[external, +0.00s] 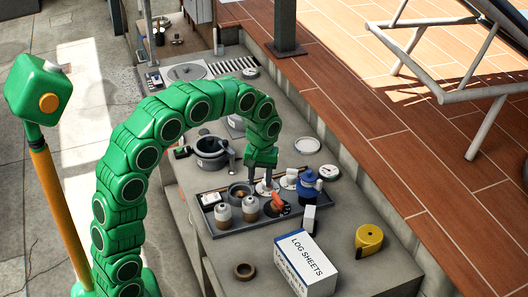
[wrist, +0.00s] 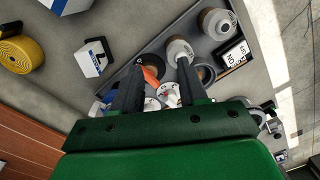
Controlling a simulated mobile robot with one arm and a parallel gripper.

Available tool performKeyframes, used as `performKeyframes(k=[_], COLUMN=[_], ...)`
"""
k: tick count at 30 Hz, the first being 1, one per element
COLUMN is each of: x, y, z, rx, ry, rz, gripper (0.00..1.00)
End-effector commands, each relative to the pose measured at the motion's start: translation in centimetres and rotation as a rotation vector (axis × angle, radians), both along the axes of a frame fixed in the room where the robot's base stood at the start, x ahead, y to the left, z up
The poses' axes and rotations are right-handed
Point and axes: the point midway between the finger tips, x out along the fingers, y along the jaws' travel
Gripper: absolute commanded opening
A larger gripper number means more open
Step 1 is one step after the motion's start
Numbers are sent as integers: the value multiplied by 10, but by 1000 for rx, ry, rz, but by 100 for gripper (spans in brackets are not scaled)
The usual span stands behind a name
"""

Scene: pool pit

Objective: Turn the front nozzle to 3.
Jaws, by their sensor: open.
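An orange nozzle-like piece (external: 278,201) sits on a dark round base near the front of the grey tray (external: 235,233). It also shows in the wrist view (wrist: 150,75), partly behind a finger. Behind it is a white round dial (external: 262,188) with small marks, seen between my fingers in the wrist view (wrist: 168,96); its numbers are too small to read surely. My gripper (external: 263,180) points down over the dial, open, with its fingers apart (wrist: 160,70) and nothing held. I cannot tell whether a fingertip touches the dial or the orange piece.
Two grey-white jars (external: 223,214) stand left of the orange piece. A blue-topped container (external: 308,184) stands close to its right. A dark pot (external: 211,150) stands behind the tray.

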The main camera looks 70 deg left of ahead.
Motion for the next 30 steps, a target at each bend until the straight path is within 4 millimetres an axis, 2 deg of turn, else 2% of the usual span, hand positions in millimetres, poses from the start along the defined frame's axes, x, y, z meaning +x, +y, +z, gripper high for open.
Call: performKeyframes(k=[6, 18, 24, 30], x=[36, 82, 90, 92], y=[50, 140, 163, 167], z=[-16, -53, -66, -70], rx=[11, 27, 29, 30], ry=[-15, -39, -43, -44], rz=[159, 433, 504, 516], gripper=[43, 43, 43, 43])
